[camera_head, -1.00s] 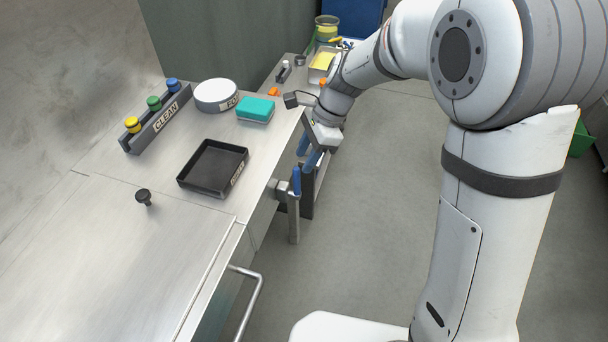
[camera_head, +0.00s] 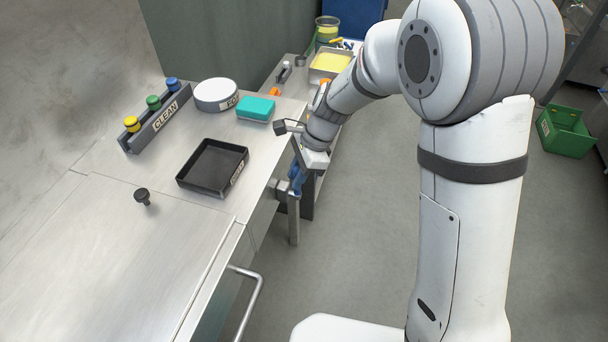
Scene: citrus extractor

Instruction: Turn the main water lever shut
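The main water lever has a blue handle (camera_head: 295,184) on a grey valve fitting (camera_head: 281,190) at the right side of the steel counter, above a vertical grey pipe (camera_head: 294,224). My gripper (camera_head: 298,172) points down at the handle, with its blue fingers at the handle's upper part. The fingers and the handle overlap in the picture and are both blue. I cannot tell whether the fingers touch or grip it.
The steel counter (camera_head: 90,255) carries a black tray (camera_head: 207,170), a teal sponge (camera_head: 256,108), a white round tub (camera_head: 214,95) and a CLEAN rack (camera_head: 160,125). A bar handle (camera_head: 254,300) juts from its front. Open floor lies right, with a green crate (camera_head: 566,132).

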